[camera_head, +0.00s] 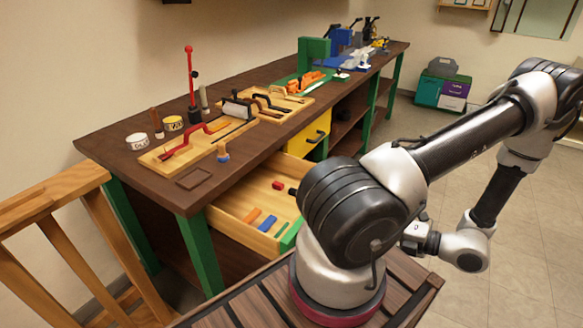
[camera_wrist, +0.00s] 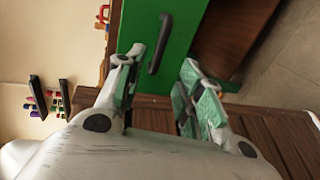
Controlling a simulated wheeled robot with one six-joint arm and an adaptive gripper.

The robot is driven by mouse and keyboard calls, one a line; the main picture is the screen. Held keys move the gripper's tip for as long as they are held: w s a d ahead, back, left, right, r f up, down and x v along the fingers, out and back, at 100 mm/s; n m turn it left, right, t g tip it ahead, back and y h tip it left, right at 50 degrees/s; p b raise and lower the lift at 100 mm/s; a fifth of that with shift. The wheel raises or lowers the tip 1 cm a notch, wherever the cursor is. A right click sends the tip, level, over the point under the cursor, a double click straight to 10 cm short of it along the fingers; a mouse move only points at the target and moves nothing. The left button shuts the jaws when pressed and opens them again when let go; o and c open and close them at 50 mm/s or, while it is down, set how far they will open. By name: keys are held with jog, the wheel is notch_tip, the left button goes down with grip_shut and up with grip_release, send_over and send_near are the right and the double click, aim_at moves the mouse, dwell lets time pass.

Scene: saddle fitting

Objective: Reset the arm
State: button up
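My arm fills the right side of the head view, bent out over the floor and back toward the bench. My gripper is mostly hidden behind my own arm there. In the wrist view my gripper (camera_wrist: 160,66) is open, its two fingers spread apart with nothing held between them. Beyond the fingertips is a green drawer front (camera_wrist: 185,30) with a black handle (camera_wrist: 160,45). I cannot tell how far the handle is from the fingers.
The wooden drawer (camera_head: 238,222) stands pulled out from the workbench (camera_head: 120,140), with several small coloured blocks inside. Boards with tools lie on the bench top. A wooden railing (camera_head: 60,190) stands at the left. The floor (camera_head: 530,215) at the right is open, with boxes (camera_head: 440,90) farther back.

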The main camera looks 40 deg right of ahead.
jog(key=w+a+r+n+g+y, duration=0.1)
jog(key=w+a+r+n+g, duration=0.2)
jog(key=r+n, duration=0.4)
jog(key=w+a+r+n+g, duration=0.1)
jog(key=w+r+n+g, duration=0.4)
jog(key=n, duration=0.5)
jog(key=w+a+r+n+g+y, duration=0.1)
jog(key=w+a+r+n+g, duration=0.1)
jog(key=r+n+g, duration=0.45)
jog(key=a+r+n+t+h, duration=0.1)
jog(key=a+r+n, duration=0.3)
jog(key=n, duration=0.4)
jog(key=w+a+r+n+t+h, duration=0.1)
jog(key=a+r+n+t+h, duration=0.1)
jog(key=a+r+n+h, duration=0.2)
jog(key=w+a+r+n+t+h, duration=0.1)
jog(key=a+r+n+h, duration=0.1)
jog(key=r+n, duration=0.7)
jog(key=a+n, duration=0.1)
jog(key=n, duration=0.4)
jog(key=shift+a, duration=0.4)
